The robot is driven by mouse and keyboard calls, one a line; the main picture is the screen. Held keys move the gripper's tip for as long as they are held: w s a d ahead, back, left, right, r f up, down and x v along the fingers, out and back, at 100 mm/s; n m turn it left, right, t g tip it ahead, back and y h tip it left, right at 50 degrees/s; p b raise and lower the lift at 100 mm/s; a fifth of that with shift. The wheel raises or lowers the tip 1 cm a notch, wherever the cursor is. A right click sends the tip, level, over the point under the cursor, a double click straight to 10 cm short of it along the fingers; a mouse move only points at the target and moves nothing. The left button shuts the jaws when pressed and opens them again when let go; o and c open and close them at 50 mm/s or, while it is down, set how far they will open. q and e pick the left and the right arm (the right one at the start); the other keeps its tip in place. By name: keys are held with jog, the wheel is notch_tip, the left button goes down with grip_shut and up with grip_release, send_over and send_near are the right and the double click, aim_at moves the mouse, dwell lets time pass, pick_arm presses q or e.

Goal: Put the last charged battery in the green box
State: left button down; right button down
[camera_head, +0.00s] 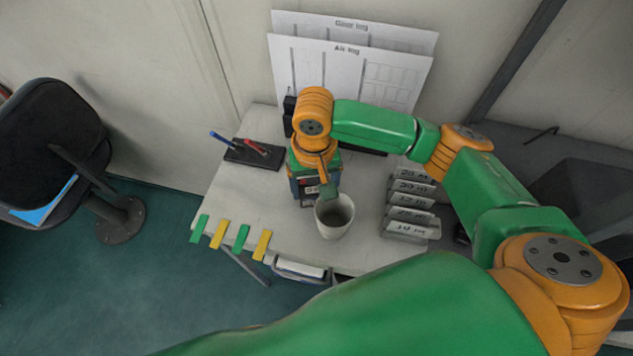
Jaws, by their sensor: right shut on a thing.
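My right gripper (325,190) reaches down over the middle of the table, just behind the white cup (335,226). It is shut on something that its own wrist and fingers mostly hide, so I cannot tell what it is. A dark block with a red patch (304,187) shows right at the gripper; I cannot tell whether it is held or stands behind. I make out no battery and no green box in this view. My left gripper is not in view.
The white table (235,205) bears a dark tray with pens (252,153), green and yellow tags (241,238) at its front-left edge, and a stack of labelled grey blocks (408,215) at right. Log boards (350,70) stand behind. A black chair (60,140) is at left.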

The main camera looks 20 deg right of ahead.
grip_release()
